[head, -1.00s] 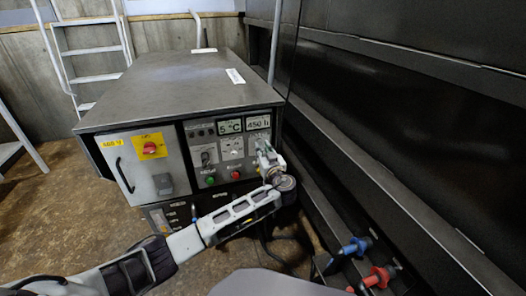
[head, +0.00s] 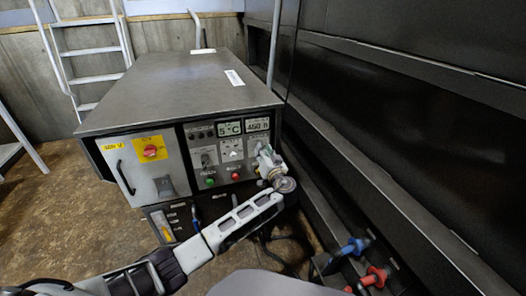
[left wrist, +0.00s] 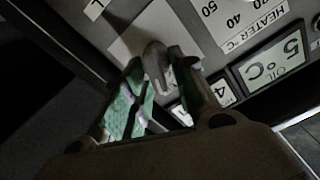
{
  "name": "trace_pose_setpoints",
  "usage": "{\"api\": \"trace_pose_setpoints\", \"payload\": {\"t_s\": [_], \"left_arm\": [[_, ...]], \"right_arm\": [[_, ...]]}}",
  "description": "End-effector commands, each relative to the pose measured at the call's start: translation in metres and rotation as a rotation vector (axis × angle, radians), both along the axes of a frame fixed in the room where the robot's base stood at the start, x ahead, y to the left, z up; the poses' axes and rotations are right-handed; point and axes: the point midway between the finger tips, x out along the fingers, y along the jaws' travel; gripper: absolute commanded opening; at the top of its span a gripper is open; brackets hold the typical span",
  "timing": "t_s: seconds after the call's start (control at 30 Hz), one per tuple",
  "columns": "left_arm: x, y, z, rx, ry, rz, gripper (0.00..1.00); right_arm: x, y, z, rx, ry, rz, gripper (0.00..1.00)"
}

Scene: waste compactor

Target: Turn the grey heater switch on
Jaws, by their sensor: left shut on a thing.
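The grey heater switch (left wrist: 156,62) is a small grey lever on a pale plate, seen close in the left wrist view, where the panel appears upside down. My left gripper (left wrist: 165,78) has its green-padded fingers on either side of the lever and is shut on it. In the head view the left gripper (head: 265,160) is at the upper right of the control panel (head: 222,182), below the 450 h display (head: 257,125), and covers the lever. The switch's exact angle cannot be read. My right gripper is not in view.
The heater dial (head: 232,149) is left of the gripper, with another switch (head: 207,159) beyond it. Green (head: 210,181) and red (head: 235,176) buttons sit below. A dark compactor wall (head: 420,130) stands close on the right, with blue (head: 357,245) and red (head: 376,276) fittings low down.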

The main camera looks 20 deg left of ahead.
Motion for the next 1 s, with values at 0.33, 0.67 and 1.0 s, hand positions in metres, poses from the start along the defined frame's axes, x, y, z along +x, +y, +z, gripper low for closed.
{"api": "trace_pose_setpoints", "payload": {"t_s": [0.33, 0.67, 1.0], "left_arm": [[0.002, -0.003, 0.0, 0.236, 0.162, 0.001, 0.02], [0.004, -0.005, -0.003, 0.484, 0.329, 0.0, 0.02], [0.005, -0.007, -0.007, 0.745, 0.505, 0.0, 0.02]], "right_arm": [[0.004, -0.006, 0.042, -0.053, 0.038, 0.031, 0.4], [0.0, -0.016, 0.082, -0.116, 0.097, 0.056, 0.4], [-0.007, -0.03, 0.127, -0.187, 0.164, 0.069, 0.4]]}}
